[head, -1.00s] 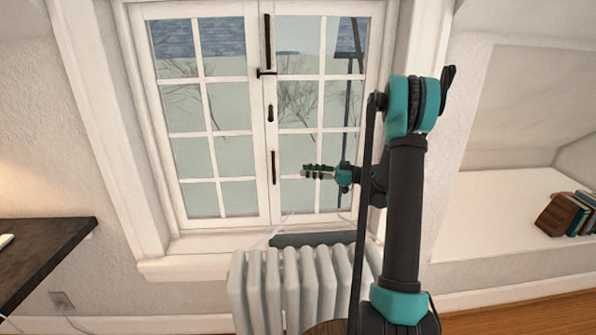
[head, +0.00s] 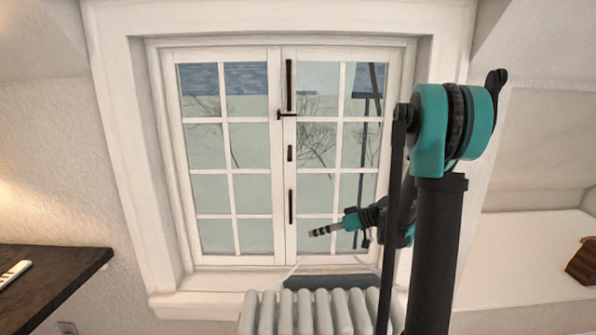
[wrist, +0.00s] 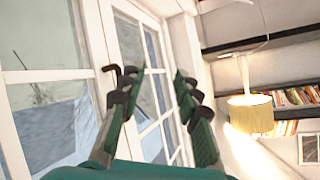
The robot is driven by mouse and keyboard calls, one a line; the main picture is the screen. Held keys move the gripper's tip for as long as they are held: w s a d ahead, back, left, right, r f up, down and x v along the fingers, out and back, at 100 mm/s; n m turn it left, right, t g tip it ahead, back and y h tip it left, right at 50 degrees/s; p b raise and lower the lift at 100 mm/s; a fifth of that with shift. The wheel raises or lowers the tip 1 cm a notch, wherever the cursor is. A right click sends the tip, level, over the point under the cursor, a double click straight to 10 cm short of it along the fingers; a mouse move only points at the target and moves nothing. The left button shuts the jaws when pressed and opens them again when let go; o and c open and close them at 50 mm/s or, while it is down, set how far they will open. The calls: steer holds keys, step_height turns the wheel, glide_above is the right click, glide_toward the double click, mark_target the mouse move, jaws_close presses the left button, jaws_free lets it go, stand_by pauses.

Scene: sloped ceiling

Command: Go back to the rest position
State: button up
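My gripper (head: 325,230) is in front of the lower right window panes in the head view, pointing left and slightly down. My teal and dark arm stands folded at the right of that view. In the wrist view my gripper (wrist: 156,80) shows two green fingers with dark hooked tips, spread apart. Nothing is between the fingers, so it is open and empty.
A closed white window (head: 284,165) fills the middle, with a white radiator (head: 315,312) below it. A dark desk (head: 55,280) is at the left. A pale ledge (head: 520,255) with a brown book (head: 583,262) is at the right. A yellow lamp (wrist: 250,114) hangs in the wrist view.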

steer(key=s+d+f+m+h, duration=0.3)
steer(key=s+h, duration=0.1)
steer(key=s, duration=0.4)
steer(key=s+d+f+m+h, duration=0.2)
steer(key=s+d+m+h, duration=0.1)
steer(key=s, duration=0.6)
steer(key=s+d+f+m+h, duration=0.3)
steer(key=s+d+h, duration=0.1)
steer(key=s, duration=0.4)
steer(key=shift+s+d+f+h, duration=0.3)
steer(key=shift+d+h, duration=0.1)
steer(key=shift+d, duration=0.25)
